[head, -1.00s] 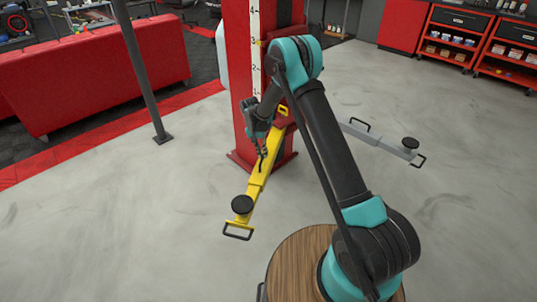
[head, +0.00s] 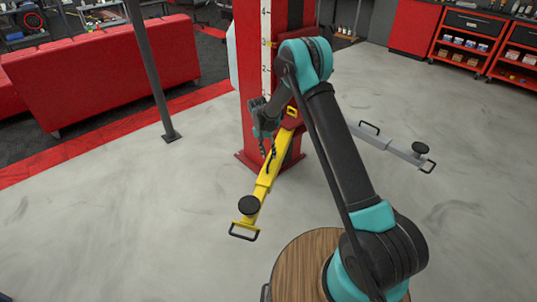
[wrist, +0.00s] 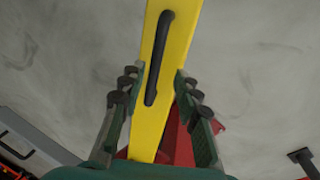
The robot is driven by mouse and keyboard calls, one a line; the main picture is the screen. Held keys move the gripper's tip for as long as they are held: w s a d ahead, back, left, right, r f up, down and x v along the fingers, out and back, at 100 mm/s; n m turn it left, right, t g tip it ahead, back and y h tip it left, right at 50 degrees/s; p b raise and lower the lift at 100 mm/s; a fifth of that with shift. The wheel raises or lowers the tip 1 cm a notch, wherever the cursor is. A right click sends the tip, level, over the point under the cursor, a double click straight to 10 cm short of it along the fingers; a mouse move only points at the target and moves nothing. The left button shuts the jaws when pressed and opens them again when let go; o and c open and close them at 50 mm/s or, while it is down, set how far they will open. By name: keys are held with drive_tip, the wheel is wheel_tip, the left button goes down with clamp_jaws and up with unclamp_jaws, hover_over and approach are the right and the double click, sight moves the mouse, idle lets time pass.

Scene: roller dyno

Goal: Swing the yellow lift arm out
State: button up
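The yellow lift arm (head: 267,180) reaches from the red lift column toward the lower left in the head view. It has a round black pad (head: 249,205) and a black end loop (head: 243,232). In the wrist view the yellow lift arm (wrist: 168,110) runs up the middle, with a long black handle (wrist: 159,58) on it. My gripper (head: 267,151) is over the arm's inner half. In the wrist view my gripper (wrist: 158,80) is open, with one finger on each side of the arm and handle. Contact is not visible.
The red column (head: 256,100) stands behind the yellow arm. A grey lift arm (head: 392,147) extends to the right. A dark post (head: 152,75) and red sofa (head: 110,72) are at left. The floor (head: 130,230) left of the yellow arm is clear.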

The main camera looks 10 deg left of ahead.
wheel_tip(320, 180, up, 11)
drive_tip(key=a, duration=0.2)
drive_tip(key=shift+w+a+r, duration=0.15)
drive_tip(key=shift+w, duration=0.05)
drive_tip(key=s+d+r+t+y, duration=0.1)
drive_tip(key=s+d+r, duration=0.3)
drive_tip(key=d, duration=0.3)
drive_tip(key=s+d+r+n, duration=0.1)
drive_tip(key=s+d+r, duration=0.35)
drive_tip(key=d, duration=0.25)
drive_tip(key=s+d+r+t+y, duration=0.1)
drive_tip(key=s+d+r, duration=0.2)
drive_tip(key=s+d, duration=0.25)
drive_tip(key=s+d+f+t, duration=0.1)
drive_tip(key=s+d, duration=0.3)
drive_tip(key=s, duration=0.3)
drive_tip(key=s+d+f+n, duration=0.1)
drive_tip(key=s+d, duration=0.3)
drive_tip(key=s, duration=0.3)
drive_tip(key=s+d+f+t, duration=0.1)
drive_tip(key=s+d, duration=0.3)
drive_tip(key=s, duration=0.3)
drive_tip(key=shift+t, duration=0.3)
